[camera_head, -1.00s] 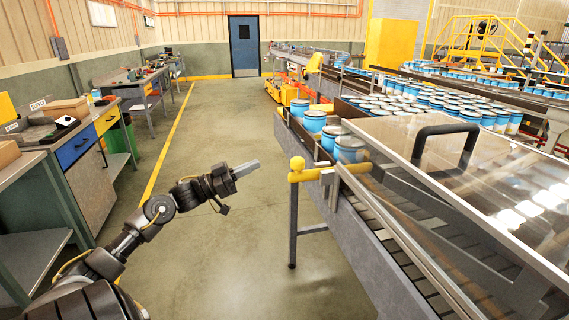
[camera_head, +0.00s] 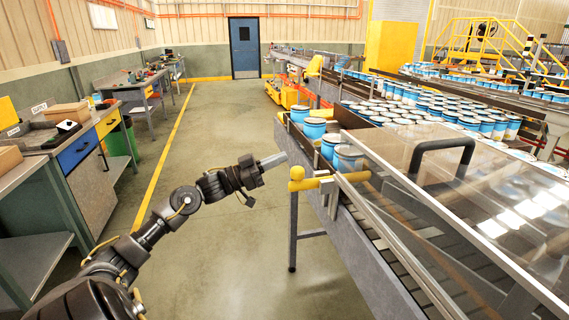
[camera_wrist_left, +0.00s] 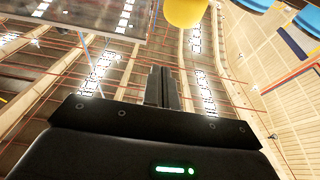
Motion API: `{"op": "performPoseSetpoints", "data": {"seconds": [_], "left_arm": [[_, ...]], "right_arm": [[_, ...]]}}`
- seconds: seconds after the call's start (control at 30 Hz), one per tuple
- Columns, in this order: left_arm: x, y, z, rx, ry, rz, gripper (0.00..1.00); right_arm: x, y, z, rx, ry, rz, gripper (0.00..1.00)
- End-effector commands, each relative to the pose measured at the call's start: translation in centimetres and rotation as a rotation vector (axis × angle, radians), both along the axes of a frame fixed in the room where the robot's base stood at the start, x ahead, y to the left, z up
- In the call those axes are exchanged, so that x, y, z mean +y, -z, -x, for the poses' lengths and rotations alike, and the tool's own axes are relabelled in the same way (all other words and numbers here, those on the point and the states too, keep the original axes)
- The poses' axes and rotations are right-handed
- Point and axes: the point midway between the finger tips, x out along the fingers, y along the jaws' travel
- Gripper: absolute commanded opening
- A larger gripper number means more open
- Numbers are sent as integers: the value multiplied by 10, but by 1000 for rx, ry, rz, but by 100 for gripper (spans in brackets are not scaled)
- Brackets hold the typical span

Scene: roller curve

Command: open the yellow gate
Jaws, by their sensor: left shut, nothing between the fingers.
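The yellow gate (camera_head: 318,183) is a short bar across the near end of the can lane, with a round yellow knob at its left end above a grey post. My left gripper (camera_head: 283,157) is shut and empty, just left of and slightly above the knob in the head view. A small gap seems to separate them. In the left wrist view the shut fingers (camera_wrist_left: 162,88) point up the picture, and a rounded yellow part (camera_wrist_left: 185,12), likely the knob, shows beyond them at the top edge. My right gripper is out of view.
Blue-and-white cans (camera_head: 348,157) queue right behind the gate. A clear cover with a black handle (camera_head: 440,148) lies over the roller conveyor at right. Workbenches (camera_head: 75,150) line the left wall. The floor between (camera_head: 215,240) is open.

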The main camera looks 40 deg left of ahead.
Motion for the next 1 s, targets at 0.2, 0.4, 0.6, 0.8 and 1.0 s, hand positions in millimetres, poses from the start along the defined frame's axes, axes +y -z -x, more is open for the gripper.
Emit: {"op": "performPoseSetpoints", "data": {"seconds": [0.2,0.4,0.6,0.8,1.0], "left_arm": [[-13,5,-20,7,-1,2,0],[-13,26,-20,3,-1,2,0],[-13,33,-19,0,-1,0,0],[-13,33,-19,0,-1,0,0],[-12,36,-18,-9,-2,8,0]], "right_arm": [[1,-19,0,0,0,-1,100],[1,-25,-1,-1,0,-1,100],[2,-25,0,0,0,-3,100],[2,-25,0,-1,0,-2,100],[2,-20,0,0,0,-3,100]]}}
